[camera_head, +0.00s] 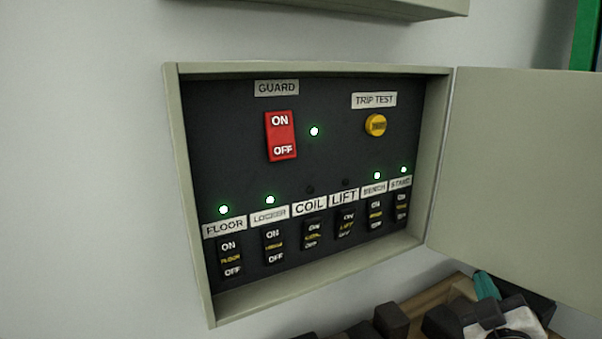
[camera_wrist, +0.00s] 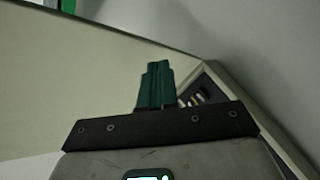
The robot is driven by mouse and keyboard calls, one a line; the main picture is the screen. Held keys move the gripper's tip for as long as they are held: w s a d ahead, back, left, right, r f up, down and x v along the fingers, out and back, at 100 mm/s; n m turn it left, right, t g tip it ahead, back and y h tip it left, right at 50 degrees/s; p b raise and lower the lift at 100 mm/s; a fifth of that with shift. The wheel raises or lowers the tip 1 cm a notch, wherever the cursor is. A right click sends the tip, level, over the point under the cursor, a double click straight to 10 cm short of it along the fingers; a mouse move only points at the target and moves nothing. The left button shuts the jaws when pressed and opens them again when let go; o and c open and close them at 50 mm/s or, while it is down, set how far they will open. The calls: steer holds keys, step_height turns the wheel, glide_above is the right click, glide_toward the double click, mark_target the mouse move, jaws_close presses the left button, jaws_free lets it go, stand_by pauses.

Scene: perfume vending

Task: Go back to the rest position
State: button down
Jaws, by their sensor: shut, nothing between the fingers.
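My gripper (camera_wrist: 157,68) shows in the wrist view as two teal fingers pressed together, empty. In the head view its teal fingers (camera_head: 484,286) are at the bottom right, below the open door of the switch box and apart from the switches. The switch box (camera_head: 189,200) is on the wall, with a dark panel (camera_head: 225,120) inside. The red GUARD switch (camera_head: 281,136) has a lit green lamp. Lamps are lit above FLOOR, LOCKER, BENCH and STAND; those above COIL and LIFT are dark.
The box's door (camera_head: 520,180) stands open to the right and also fills the left of the wrist view (camera_wrist: 70,80). A yellow TRIP TEST button (camera_head: 376,125) is on the panel. Another box (camera_head: 400,8) is above. The wall at the left is bare.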

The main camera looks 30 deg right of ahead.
steer(key=s+a+f+g+y, duration=0.2)
steer(key=a+f+g+y, duration=0.3)
steer(key=a+f, duration=0.65)
steer(key=s+a+f+g+y, duration=0.3)
steer(key=a+f+y, duration=0.45)
steer(key=f, duration=0.65)
steer(key=s+f+g, duration=0.4)
steer(key=s+f, duration=0.2)
steer(key=s, duration=0.5)
steer(key=shift+s+f+m+g, duration=0.25)
steer(key=shift+s+m+g, duration=0.05)
steer(key=shift+m+g, duration=0.1)
